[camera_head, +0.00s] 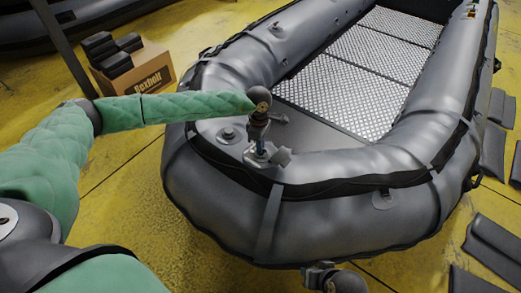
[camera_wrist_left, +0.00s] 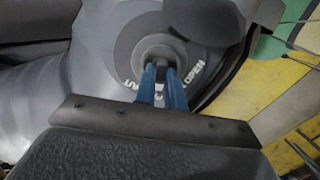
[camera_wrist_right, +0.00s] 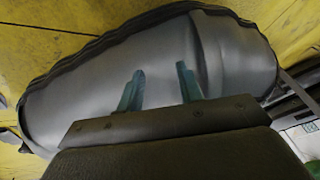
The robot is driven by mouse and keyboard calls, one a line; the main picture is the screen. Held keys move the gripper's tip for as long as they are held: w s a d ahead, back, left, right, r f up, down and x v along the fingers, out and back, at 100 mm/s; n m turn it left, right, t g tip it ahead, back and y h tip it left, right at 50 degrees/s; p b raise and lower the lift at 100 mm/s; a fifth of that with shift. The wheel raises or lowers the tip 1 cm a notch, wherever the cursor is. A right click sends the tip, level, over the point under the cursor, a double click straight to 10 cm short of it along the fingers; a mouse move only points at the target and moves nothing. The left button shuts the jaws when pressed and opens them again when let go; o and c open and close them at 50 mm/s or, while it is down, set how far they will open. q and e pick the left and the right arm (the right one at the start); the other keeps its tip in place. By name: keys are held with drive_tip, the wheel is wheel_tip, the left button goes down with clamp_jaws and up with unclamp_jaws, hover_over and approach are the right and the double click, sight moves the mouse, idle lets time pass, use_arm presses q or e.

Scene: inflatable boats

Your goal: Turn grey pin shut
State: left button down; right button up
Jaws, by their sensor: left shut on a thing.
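A grey inflatable boat (camera_head: 410,205) lies across the head view. Its valve (camera_head: 255,158) sits on top of the near tube. In the left wrist view, a grey ring with the word OPEN (camera_wrist_left: 194,73) surrounds the grey pin (camera_wrist_left: 156,52). My left gripper (camera_head: 260,148) points down at the valve, and its blue fingers (camera_wrist_left: 162,72) are shut on the pin. They hide part of it and of the lettering. A dark grey cap (camera_wrist_left: 208,20) hangs beside the ring. My right gripper (camera_wrist_right: 160,85) is open and empty, with grey boat fabric in view beyond its fingers.
A second round fitting (camera_head: 229,135) lies left of the valve on the tube. A cardboard box (camera_head: 145,75) with black items stands at the back left. Dark flat panels (camera_head: 494,247) lie on the right. Yellow floor (camera_head: 130,215) is clear left of the boat.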

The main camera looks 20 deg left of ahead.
use_arm(q)
drive_tip(key=m+b, duration=0.3)
drive_tip(key=b, duration=0.1)
drive_tip(key=shift+w+r+m, duration=0.1)
drive_tip(key=shift+w+m, duration=0.05)
drive_tip(key=shift+m, duration=0.15)
use_arm(e)
wheel_tip(320, 180, down, 19)
drive_tip(key=w+a+t, duration=0.1)
drive_tip(key=t, duration=0.1)
drive_tip(key=shift+w+a, duration=0.3)
use_arm(q)
drive_tip(key=c, duration=1.5)
unclamp_jaws()
use_arm(e)
drive_tip(key=shift+r, duration=0.1)
